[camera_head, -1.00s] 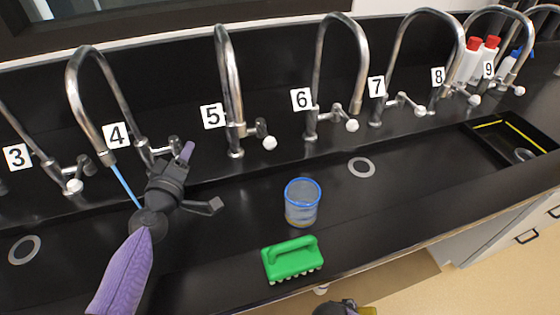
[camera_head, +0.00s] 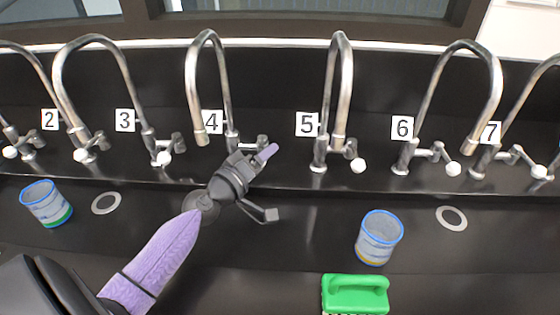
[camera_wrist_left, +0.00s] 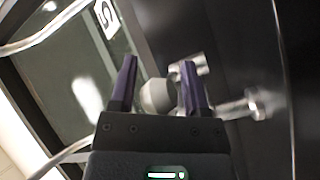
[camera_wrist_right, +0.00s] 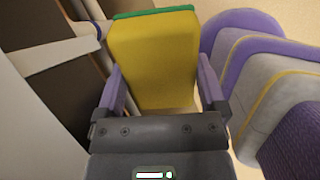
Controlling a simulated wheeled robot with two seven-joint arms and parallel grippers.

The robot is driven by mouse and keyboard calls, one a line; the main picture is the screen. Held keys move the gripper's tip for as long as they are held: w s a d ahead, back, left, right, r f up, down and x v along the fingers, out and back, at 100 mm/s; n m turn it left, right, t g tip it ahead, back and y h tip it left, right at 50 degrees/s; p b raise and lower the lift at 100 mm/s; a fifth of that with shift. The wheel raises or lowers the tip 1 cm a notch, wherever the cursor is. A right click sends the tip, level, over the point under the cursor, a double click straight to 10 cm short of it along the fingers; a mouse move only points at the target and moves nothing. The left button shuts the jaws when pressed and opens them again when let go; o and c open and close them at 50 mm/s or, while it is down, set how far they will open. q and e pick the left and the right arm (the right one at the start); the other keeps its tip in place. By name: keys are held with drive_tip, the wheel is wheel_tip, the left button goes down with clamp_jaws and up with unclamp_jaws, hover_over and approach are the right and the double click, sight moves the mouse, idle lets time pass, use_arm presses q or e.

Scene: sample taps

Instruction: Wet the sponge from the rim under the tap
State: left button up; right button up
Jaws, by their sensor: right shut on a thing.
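The sponge (camera_wrist_right: 152,60), yellow with a green layer, is between the fingers of my right gripper (camera_wrist_right: 160,85), which is shut on it. Neither shows in the head view. Tap 4 (camera_head: 191,90) is a chrome gooseneck; no water stream shows below its spout. My left gripper (camera_head: 262,157) is at tap 4's handle (camera_head: 262,142) and partly hides it. In the left wrist view my left gripper (camera_wrist_left: 158,82) has its fingers apart, with a pale round knob (camera_wrist_left: 155,96) between or just beyond them; contact cannot be told.
Other taps, such as tap 5 (camera_head: 345,85), line the back. A blue-rimmed beaker (camera_head: 380,238) and a green brush (camera_head: 355,294) stand right of my left arm. Another beaker (camera_head: 46,204) is at the left. Drain rings (camera_head: 451,218) lie in the black counter.

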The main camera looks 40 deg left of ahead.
use_arm(q)
drive_tip(key=shift+o, duration=0.8)
use_arm(e)
drive_tip(key=f+b, duration=0.4)
drive_tip(key=shift+s+f, duration=0.2)
drive_tip(key=shift+f, duration=0.05)
use_arm(q)
drive_tip(key=s, duration=1.2)
drive_tip(key=shift+a, duration=0.3)
